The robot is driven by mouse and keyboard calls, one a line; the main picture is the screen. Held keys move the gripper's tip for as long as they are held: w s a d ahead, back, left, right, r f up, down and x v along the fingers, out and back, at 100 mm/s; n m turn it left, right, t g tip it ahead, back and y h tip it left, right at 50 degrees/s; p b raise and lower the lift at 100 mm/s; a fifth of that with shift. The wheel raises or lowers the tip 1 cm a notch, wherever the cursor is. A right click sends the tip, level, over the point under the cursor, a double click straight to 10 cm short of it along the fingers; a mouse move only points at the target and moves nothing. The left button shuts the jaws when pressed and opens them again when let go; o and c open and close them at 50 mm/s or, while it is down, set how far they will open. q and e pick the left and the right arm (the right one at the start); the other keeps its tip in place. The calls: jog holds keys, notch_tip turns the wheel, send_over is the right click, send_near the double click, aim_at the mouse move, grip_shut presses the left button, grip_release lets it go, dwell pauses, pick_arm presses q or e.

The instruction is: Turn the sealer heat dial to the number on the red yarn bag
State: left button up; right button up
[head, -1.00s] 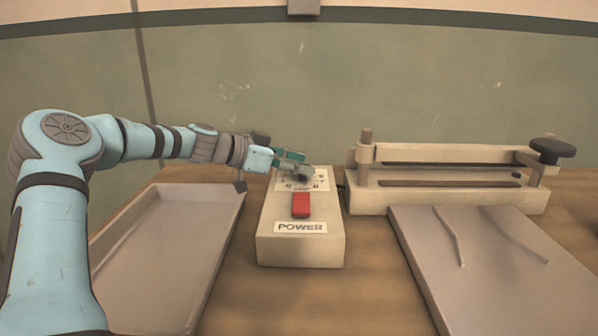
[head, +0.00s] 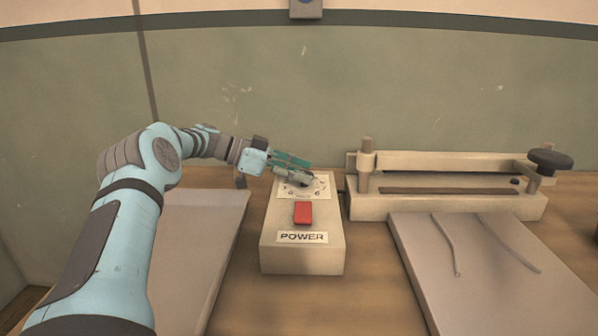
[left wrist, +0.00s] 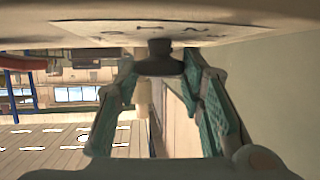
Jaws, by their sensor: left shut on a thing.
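The sealer's control box (head: 302,258) stands on the bench with a white dial plate (head: 290,194) on top. My left gripper (head: 307,173) reaches over the plate from the left. In the left wrist view, its two teal fingers are shut on the dark heat dial (left wrist: 160,50), one on each side. Printed marks show around the dial but are too small and partly hidden to read. In the head view the fingers mostly hide the dial. No red yarn bag shows in these views. My right gripper is not in view.
A red power switch (head: 302,212) sits on the box in front of the dial. The sealer bar unit (head: 440,206) stands to the right, behind a grey board (head: 440,285) with two thin strips. A grey tray (head: 205,255) lies to the left, partly behind my left arm.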

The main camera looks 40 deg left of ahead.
pick_arm(q)
jog(key=shift+f, duration=0.15)
jog(key=o, duration=1)
jog(key=shift+o, duration=0.2)
jog(key=v, duration=1.2)
jog(key=shift+a, duration=0.1)
